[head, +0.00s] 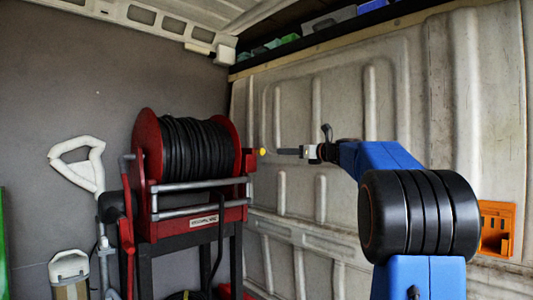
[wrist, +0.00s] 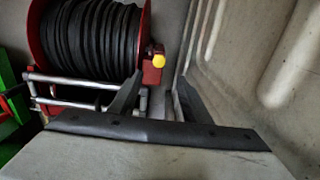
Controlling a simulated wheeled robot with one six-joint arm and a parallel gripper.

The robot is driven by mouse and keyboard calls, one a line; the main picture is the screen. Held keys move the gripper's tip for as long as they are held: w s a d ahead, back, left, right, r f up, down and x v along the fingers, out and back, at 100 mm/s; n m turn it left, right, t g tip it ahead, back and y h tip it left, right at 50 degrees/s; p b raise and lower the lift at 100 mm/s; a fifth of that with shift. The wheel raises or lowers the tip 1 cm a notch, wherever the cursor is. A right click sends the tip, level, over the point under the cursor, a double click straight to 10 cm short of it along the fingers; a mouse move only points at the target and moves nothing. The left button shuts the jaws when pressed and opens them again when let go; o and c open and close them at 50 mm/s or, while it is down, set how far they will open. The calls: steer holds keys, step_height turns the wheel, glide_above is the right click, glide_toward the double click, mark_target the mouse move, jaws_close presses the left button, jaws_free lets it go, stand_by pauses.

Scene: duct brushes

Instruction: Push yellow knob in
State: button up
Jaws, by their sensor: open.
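The yellow knob (head: 263,152) is small and round, on the right side of a red hose reel (head: 148,140) wound with black hose. In the wrist view the yellow knob (wrist: 158,60) sits on a red block, beyond and between the fingers. My gripper (head: 277,151) points left at the knob in the head view, with a small gap between fingertips and knob. In the wrist view my gripper (wrist: 160,88) is open, its two dark fingers apart with nothing between them. Whether the knob is out or in cannot be told.
The reel stands on a dark frame with silver bars (head: 190,212). A pale ribbed van wall (head: 340,100) runs close beside my gripper on the right in the wrist view. A white-handled shovel (head: 85,175) leans at left. An orange holder (head: 496,228) is at far right.

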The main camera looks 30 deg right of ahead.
mark_target(263, 151)
steer(key=x, duration=1.3)
